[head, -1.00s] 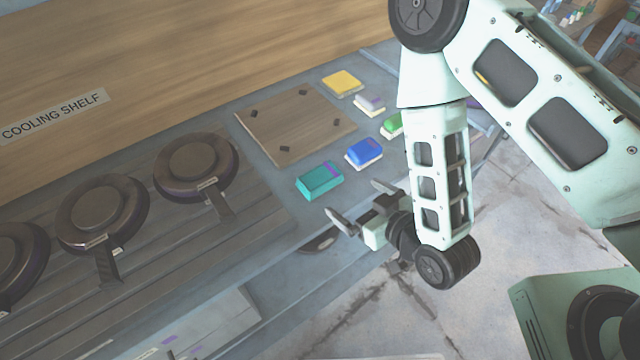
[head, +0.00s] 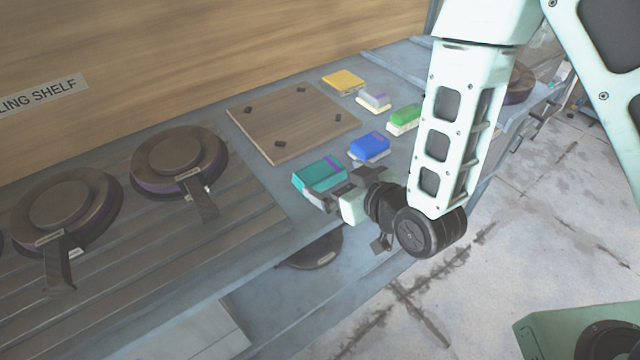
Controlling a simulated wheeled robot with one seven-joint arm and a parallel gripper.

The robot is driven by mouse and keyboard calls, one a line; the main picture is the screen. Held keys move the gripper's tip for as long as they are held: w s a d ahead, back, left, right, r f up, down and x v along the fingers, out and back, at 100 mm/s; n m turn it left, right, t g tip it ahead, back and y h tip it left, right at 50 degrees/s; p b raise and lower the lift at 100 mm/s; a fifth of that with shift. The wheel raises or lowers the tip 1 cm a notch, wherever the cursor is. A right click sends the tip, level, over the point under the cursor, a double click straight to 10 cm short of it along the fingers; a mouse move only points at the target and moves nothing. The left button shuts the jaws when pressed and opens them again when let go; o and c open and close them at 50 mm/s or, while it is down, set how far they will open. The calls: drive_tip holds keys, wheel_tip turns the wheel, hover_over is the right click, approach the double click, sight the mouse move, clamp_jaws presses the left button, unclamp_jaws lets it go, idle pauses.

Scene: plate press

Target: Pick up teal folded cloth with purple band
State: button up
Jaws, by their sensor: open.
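The teal folded cloth with a purple band (head: 317,175) lies on the grey counter, in front of the wooden board. My gripper (head: 328,188) is open and right at the cloth's near right side. One finger shows at the cloth's front edge and the other near its right end. Whether the fingers touch the cloth or reach around it, I cannot tell. The cloth's near right corner is partly hidden by the gripper.
A blue folded cloth (head: 369,147) lies close to the right of the teal one. Green (head: 404,117), pale purple (head: 374,98) and yellow (head: 343,79) pieces lie beyond. A wooden board (head: 290,120) is behind. Round dark presses (head: 180,160) stand on the left.

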sight(323, 173)
drive_tip(key=shift+p+x, duration=0.95)
drive_tip(key=shift+x, duration=2.45)
drive_tip(key=shift+f, duration=0.1)
drive_tip(key=c, duration=0.6)
